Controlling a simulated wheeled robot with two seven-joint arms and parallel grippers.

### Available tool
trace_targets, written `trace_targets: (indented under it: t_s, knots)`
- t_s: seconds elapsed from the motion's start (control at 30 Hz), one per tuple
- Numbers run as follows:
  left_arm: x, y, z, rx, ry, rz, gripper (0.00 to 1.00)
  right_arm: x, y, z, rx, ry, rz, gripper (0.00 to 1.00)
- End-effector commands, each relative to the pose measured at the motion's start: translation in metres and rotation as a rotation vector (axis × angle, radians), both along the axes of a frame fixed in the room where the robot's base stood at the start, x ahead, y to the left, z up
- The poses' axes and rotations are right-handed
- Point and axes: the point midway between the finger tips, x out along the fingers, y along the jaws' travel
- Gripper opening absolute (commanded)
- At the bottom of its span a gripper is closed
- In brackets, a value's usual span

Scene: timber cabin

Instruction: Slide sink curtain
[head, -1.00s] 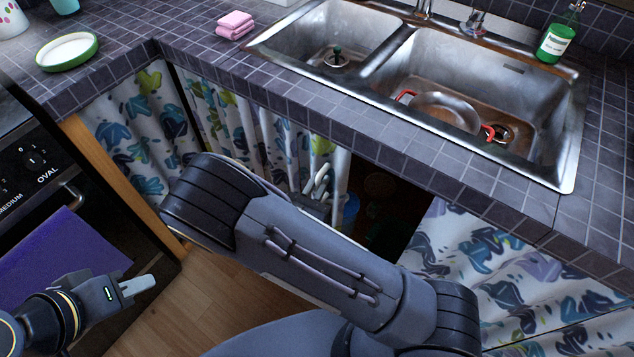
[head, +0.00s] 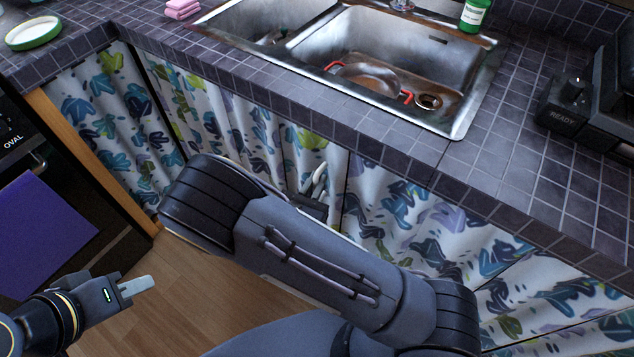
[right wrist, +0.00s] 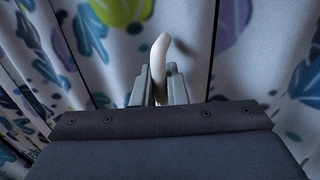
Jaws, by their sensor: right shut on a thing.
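The sink curtain (head: 265,130) is white with blue, teal and green leaf prints and hangs in folds under the counter. My right gripper (head: 318,184) is at its right edge, beside the seam with the right-hand curtain panel (head: 410,210). In the right wrist view, the right gripper (right wrist: 160,88) is shut on a pale curved piece (right wrist: 159,58) standing in front of the curtain cloth (right wrist: 110,45). How that piece joins the cloth is hidden. My left gripper (head: 135,287) is at the lower left, away from the curtain, and its jaw gap cannot be made out.
The tiled counter edge (head: 395,160) runs above the curtains. The steel double sink (head: 470,95) holds a red-handled pan (head: 368,80). An oven with a purple towel (head: 40,235) stands at left. The wood floor (head: 190,305) shows clear below.

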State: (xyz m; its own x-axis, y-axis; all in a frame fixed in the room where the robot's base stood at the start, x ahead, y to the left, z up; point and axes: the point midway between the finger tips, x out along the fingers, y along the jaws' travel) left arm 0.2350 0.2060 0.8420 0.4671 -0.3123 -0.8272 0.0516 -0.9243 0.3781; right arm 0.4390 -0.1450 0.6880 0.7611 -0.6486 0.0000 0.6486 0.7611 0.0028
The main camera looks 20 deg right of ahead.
Motion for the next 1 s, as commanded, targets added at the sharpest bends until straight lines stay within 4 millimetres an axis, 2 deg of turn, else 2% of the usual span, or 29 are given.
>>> trace_targets:
  t_s: [0.23, 0.27, 0.37, 0.4, 0.73, 1.0]
  knots:
    - [0.000, 0.000, 0.000, 0.000, 0.000, 0.000, 0.29, -0.004, -0.003, -0.003, -0.003, 0.010, -0.011, 0.00]
    - [0.000, 0.000, 0.000, 0.000, 0.000, 0.000, 0.29, -0.004, -0.003, -0.003, -0.003, 0.010, -0.011, 0.15]
    - [0.000, 0.000, 0.000, 0.000, 0.000, 0.000, 0.29, -0.004, -0.003, -0.002, -0.003, 0.009, -0.011, 0.28]
    - [0.000, 0.000, 0.000, 0.000, 0.000, 0.000, 0.29, -0.004, -0.003, -0.002, -0.003, 0.009, -0.010, 0.29]
    - [0.000, 0.000, 0.000, 0.000, 0.000, 0.000, 0.29, -0.007, 0.002, -0.001, -0.002, 0.006, -0.006, 0.29]
    - [0.000, 0.000, 0.001, 0.000, 0.000, 0.000, 0.29, -0.040, 0.031, -0.001, -0.003, 0.006, -0.004, 0.29]
